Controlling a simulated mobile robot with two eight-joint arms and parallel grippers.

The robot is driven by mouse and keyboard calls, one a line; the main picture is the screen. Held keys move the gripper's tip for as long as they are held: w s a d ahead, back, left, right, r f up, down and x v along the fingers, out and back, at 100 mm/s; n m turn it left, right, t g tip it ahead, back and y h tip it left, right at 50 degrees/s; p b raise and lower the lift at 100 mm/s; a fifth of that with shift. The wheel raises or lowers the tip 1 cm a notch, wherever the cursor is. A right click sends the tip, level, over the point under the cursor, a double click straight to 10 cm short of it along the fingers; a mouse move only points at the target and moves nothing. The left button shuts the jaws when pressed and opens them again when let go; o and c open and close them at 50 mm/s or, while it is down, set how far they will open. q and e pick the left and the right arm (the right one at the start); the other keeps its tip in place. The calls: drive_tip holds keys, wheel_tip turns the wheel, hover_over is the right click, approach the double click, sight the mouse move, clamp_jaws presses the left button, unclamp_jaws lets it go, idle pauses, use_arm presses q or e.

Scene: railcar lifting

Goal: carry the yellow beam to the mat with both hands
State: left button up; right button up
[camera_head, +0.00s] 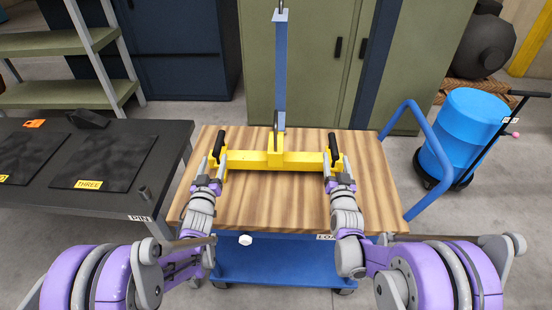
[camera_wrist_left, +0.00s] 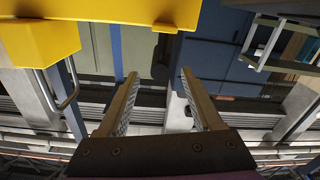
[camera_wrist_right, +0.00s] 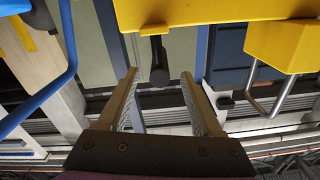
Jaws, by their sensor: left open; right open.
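The yellow beam (camera_head: 250,160) lies level across the wooden cart top (camera_head: 265,208), with an upright black handle near each end. My left gripper (camera_head: 213,166) is at the beam's left end. In the left wrist view its fingers are open, with the black handle (camera_wrist_left: 162,58) showing between the tips. My right gripper (camera_head: 333,167) is at the right end, open, with the other handle (camera_wrist_right: 158,60) between its tips in the right wrist view. Neither gripper visibly touches a handle. A black mat (camera_head: 103,160) labelled THREE lies on the dark table; another lies left of it.
The dark table (camera_head: 105,207) stands left of the cart, with a small gap between. A blue drum (camera_head: 465,125) on a hand truck stands at right. Cabinets close off the back.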

sight(219, 146)
use_arm(q)
drive_tip(key=w, duration=0.8)
drive_tip(key=shift+d, duration=0.25)
use_arm(e)
drive_tip(key=w, duration=0.8)
drive_tip(key=shift+d, duration=0.25)
use_arm(q)
clamp_jaws()
use_arm(e)
clamp_jaws()
